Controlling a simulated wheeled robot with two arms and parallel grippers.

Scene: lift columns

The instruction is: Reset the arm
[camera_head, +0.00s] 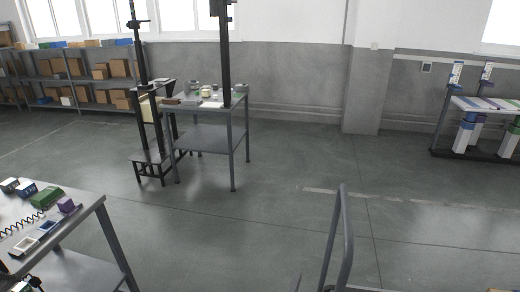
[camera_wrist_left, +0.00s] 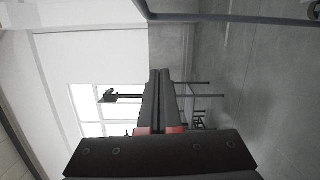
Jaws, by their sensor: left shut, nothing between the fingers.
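In the left wrist view my left gripper (camera_wrist_left: 160,74) points away from the camera, with its two long dark fingers lying together. It is shut and nothing shows between the fingers. Red parts show at the base of the fingers. In the head view a small dark part at the bottom left corner, by the near table (camera_head: 88,208), seems to belong to my left arm. My right gripper is in neither view.
The near table at left holds small boxes, a green block (camera_head: 46,197) and a coiled cord. Further back stand a grey worktable (camera_head: 208,138), a shelf (camera_head: 85,78) with cartons and a rack (camera_head: 480,155). A grey cart handle (camera_head: 343,235) rises in front. Open floor lies between.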

